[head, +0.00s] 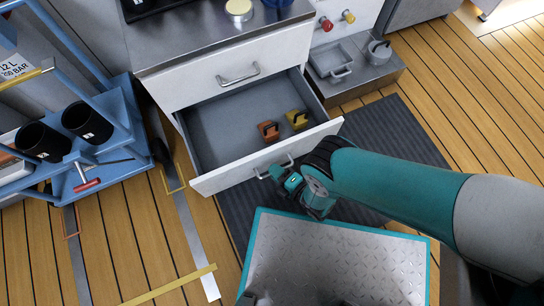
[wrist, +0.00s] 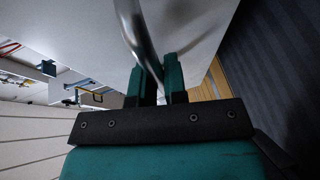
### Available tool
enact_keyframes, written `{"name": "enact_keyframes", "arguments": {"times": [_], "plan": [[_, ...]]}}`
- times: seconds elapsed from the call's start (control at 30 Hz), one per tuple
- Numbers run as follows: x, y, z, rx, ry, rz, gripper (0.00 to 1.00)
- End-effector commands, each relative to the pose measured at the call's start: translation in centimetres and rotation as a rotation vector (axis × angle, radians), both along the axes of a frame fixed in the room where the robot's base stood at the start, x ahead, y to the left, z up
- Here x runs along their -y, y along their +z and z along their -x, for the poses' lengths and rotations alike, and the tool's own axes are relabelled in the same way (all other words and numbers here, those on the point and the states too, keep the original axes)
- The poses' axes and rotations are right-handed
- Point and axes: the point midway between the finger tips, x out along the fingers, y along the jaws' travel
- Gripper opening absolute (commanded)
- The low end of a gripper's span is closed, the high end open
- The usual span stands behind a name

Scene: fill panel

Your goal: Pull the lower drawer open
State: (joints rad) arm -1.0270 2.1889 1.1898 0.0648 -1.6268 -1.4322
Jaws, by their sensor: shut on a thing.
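The lower drawer (head: 222,178) stands well out from the cabinet in the head view, its grey inside in plain sight. An orange piece (head: 267,131) and a yellow piece (head: 298,119) lie in it towards the front right. My gripper (head: 278,173) is at the drawer's white front, shut on its curved metal handle (head: 289,160). In the wrist view, the teal fingers of my gripper (wrist: 160,78) close around the handle (wrist: 131,28). The fingers hide part of the handle.
The upper drawer (head: 210,82) is shut. A blue rack (head: 140,130) with black cylinders stands at the left. A low grey block (head: 380,75) with a tray stands right of the drawer. A dark mat (head: 405,135) lies on the floor below.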

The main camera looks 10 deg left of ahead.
Motion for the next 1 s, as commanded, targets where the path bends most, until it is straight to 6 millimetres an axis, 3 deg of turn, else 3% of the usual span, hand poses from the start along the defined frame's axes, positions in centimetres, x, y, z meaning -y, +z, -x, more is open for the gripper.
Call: {"name": "enact_keyframes", "arguments": {"times": [0.37, 0.4, 0.5, 1.0], "plan": [[0.27, -0.02, 0.01, 0.002, -0.003, 0.002, 0.0], [0.27, -0.02, 0.01, 0.002, -0.003, 0.002, 0.15], [0.23, -0.02, 0.04, 0.001, -0.002, 0.002, 0.37], [0.23, 0.01, 0.06, 0.0, -0.001, 0.002, 0.37]]}}
